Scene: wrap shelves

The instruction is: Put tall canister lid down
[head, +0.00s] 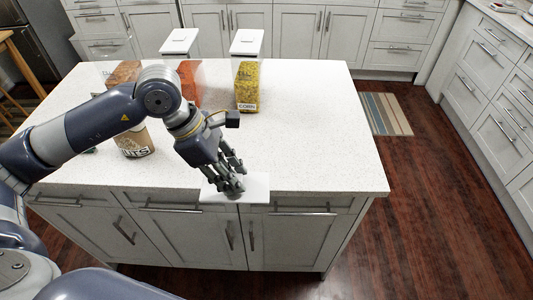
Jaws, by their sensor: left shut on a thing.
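My left gripper (235,183) is over the front edge of the white counter, its fingers pointing down. A canister marked NUTS (135,143) stands on the counter to the left, partly behind my left arm. A canister marked CORN (246,87) with yellow contents stands upright further back. A canister with orange-red contents (189,82) and a brown one (126,72) stand left of it. My right gripper is not in view.
A flat white panel (258,187) shows below the gripper at the counter's (330,140) front edge. The counter's right part is clear. A striped rug (386,114) lies on the floor at the right.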

